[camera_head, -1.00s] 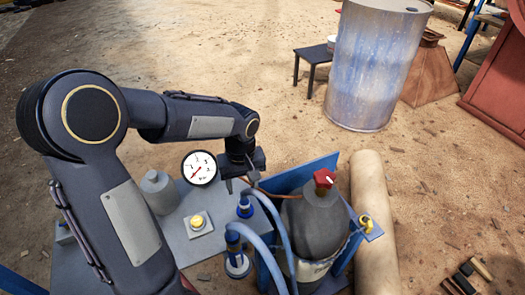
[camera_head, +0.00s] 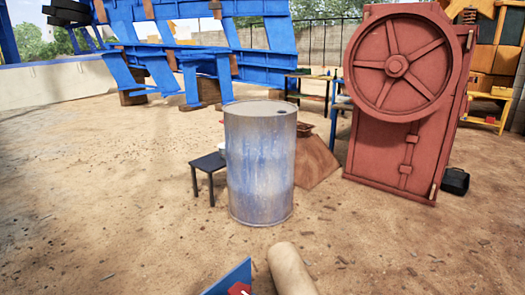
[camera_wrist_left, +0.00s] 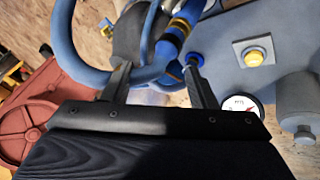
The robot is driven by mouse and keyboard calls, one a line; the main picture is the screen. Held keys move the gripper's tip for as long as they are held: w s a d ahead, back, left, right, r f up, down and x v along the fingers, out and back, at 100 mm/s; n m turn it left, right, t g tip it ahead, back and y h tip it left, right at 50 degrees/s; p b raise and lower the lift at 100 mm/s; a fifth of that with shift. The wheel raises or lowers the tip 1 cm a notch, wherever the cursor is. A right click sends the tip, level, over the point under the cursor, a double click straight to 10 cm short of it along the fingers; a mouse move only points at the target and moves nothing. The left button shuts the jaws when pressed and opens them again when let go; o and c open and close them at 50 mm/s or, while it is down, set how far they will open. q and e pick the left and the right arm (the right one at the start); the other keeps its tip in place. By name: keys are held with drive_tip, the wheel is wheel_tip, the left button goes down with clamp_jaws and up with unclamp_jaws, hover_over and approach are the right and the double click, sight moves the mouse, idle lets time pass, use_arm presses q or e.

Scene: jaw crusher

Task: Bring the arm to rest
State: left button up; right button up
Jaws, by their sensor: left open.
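My left gripper (camera_wrist_left: 158,68) shows in the left wrist view with its two fingers apart. It is open and I see nothing held between them. Behind the fingers are a blue hose (camera_wrist_left: 72,45) and a blue fitting with a yellow ring (camera_wrist_left: 172,42). These look close to the fingers, but I cannot tell if they touch. My left arm and gripper are outside the head view, and my right gripper is in neither current view.
In the wrist view are a yellow button (camera_wrist_left: 254,57), a gauge (camera_wrist_left: 241,105) and a grey bottle (camera_wrist_left: 297,105). The head view shows a blue-white drum (camera_head: 259,170), a small dark table (camera_head: 208,163), a red flywheel machine (camera_head: 392,155) and a tan roll (camera_head: 289,268). Open sandy ground lies left.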

wheel_tip(320, 180, up, 16)
drive_tip(key=p, duration=1.6)
drive_tip(key=shift+r, duration=0.15)
